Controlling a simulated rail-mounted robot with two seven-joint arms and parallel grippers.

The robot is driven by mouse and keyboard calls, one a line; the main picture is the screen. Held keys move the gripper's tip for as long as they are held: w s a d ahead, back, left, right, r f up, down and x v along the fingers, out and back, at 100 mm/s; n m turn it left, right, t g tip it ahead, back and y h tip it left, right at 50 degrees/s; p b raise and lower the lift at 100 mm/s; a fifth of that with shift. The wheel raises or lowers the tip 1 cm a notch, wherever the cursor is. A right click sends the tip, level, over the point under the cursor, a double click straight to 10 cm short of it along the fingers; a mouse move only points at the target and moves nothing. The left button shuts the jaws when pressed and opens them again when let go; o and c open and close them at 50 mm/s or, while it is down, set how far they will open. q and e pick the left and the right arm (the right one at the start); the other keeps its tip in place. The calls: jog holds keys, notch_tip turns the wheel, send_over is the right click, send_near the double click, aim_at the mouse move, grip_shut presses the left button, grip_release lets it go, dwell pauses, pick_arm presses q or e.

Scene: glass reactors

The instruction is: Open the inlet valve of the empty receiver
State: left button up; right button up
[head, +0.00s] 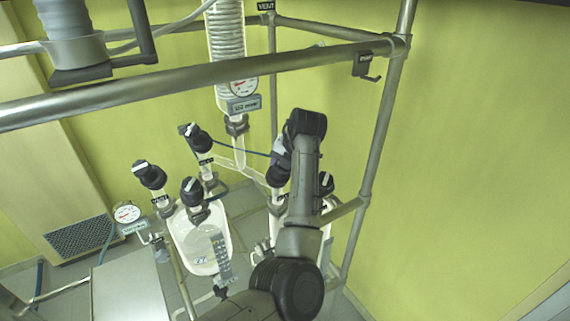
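Two glass receivers hang below the condenser. The left receiver (203,242) is in plain sight and seems to hold some pale liquid, though its level is hard to read. The right receiver (263,250) is mostly hidden behind my arm, so I cannot see its contents. Black-knobbed valves top the left receiver: a vent valve (150,175), a rear valve (197,138) and a front valve (194,191). A black-knobbed valve (280,168) shows beside my arm, over the right receiver. My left gripper (305,122) is at this valve's upper right; its fingers are hidden. My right gripper is out of view.
A steel frame bar (200,78) crosses above the valves, and an upright post (380,135) stands at right. The condenser (226,45) with its gauge (244,87) hangs above. Another gauge (127,213) is at left. A grey box (130,290) stands lower left.

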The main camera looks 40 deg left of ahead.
pick_arm(q)
jog(key=shift+r, duration=0.2)
jog(key=o, duration=0.9)
jog(key=shift+f, duration=0.15)
jog(key=shift+d+r, duration=0.2)
jog(key=shift+r, duration=0.05)
jog(key=b+v, duration=0.3)
jog(key=v, duration=0.8)
jog(key=shift+s+r, duration=0.1)
jog(key=shift+r, duration=0.1)
